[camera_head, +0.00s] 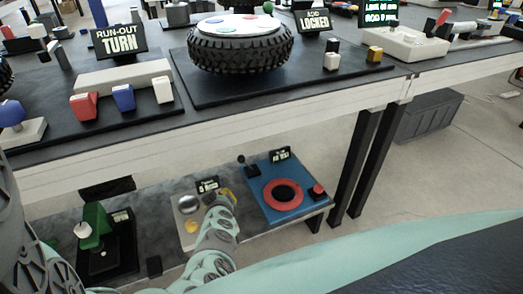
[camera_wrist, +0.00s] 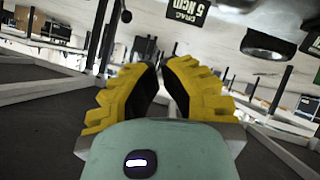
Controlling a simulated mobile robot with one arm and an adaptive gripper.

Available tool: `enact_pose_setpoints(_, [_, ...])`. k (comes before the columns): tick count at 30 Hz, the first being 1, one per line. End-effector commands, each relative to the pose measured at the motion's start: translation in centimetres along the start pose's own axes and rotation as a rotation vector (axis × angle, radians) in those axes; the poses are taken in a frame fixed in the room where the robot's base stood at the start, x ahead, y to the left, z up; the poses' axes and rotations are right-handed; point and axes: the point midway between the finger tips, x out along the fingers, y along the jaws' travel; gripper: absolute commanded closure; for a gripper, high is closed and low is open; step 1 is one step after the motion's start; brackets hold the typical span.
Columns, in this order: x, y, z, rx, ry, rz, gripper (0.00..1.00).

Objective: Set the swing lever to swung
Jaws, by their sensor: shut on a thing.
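My gripper (camera_head: 228,198) with yellow fingers is down at the lower shelf, at the right side of a pale panel (camera_head: 183,230). In the wrist view its yellow fingers (camera_wrist: 160,66) come together at the tips. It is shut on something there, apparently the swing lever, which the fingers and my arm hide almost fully. I cannot tell the lever's angle. A sign (camera_head: 208,185) stands behind the panel. A silver dome (camera_head: 188,203) sits on the panel, left of my gripper.
Right of my gripper is a blue panel (camera_head: 262,207) with a red ring (camera_head: 270,196), a black lever (camera_head: 241,160) and a red button (camera_head: 318,190). A green device (camera_head: 97,222) stands at left. The upper bench edge (camera_head: 230,132) overhangs the shelf, with dark legs (camera_head: 357,165) at right.

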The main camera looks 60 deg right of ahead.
Motion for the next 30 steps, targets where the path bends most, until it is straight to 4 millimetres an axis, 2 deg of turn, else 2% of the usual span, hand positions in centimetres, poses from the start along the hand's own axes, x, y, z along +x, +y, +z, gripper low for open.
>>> enact_pose_setpoints(9, [-3.1, 0.1, 0.2, 0.002, -0.003, 0.003, 1.0])
enact_pose_setpoints(15, [-4.4, 0.0, 0.1, 0.003, 0.001, 0.003, 1.0])
enact_pose_setpoints(30, [-4.8, -0.1, 0.1, 0.002, 0.001, 0.003, 1.0])
